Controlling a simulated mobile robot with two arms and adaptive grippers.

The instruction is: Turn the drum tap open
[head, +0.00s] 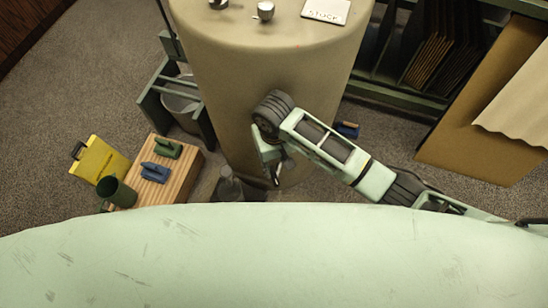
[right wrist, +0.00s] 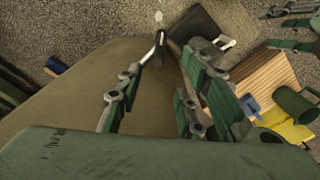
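The beige drum (head: 235,75) stands upright in front of me. Its tap, a slim metal piece with a dark part (right wrist: 155,50), shows in the right wrist view, at the far end of the space between my right fingers. My right gripper (head: 272,172) points down close against the drum's front. Its fingers are apart in the right wrist view (right wrist: 163,70); whether either touches the tap I cannot tell. In the head view the gripper hides the tap area. What looks like my left gripper (right wrist: 265,28) shows at the upper right of the right wrist view, fingers apart, away from the drum.
A dark jug (head: 229,187) stands on the floor by the drum's foot. Left of it are a wooden block (head: 190,172), a green cup (head: 118,192) and a yellow item (head: 100,160). A card reading "stuck" (head: 326,10) lies on the drum top. A rack stands behind right.

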